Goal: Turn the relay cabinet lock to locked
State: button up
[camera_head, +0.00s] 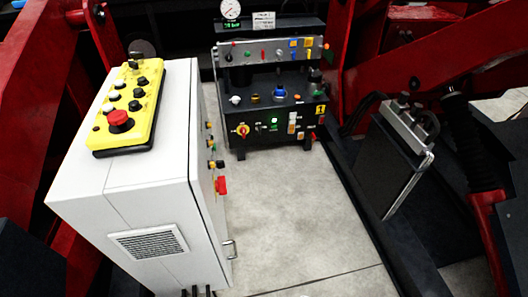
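A light grey cabinet (150,205), which looks like the relay cabinet, stands upright at the left. Its right-hand face (208,150) is seen almost edge-on. On that face several small knobs stick out, with a red switch handle (221,185) below them and a metal pull handle (231,249) near the bottom. I cannot tell which of these fittings is the lock, or how it is turned. A vent grille (148,242) is on the near side. My gripper is not in view.
A yellow control box (128,105) with a red mushroom button lies on the cabinet top. A black control console (272,112) with a gauge (230,9) stands behind. Red machine arms (400,50) frame the scene. A dark slanted panel (388,165) stands right. Grey floor (285,215) between is clear.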

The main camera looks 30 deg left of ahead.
aim_at(219, 164)
jog(key=z, duration=0.25)
jog(key=i, duration=0.8)
jog(key=u, duration=0.8)
jog(key=i, duration=0.7)
jog(key=u, duration=0.8)
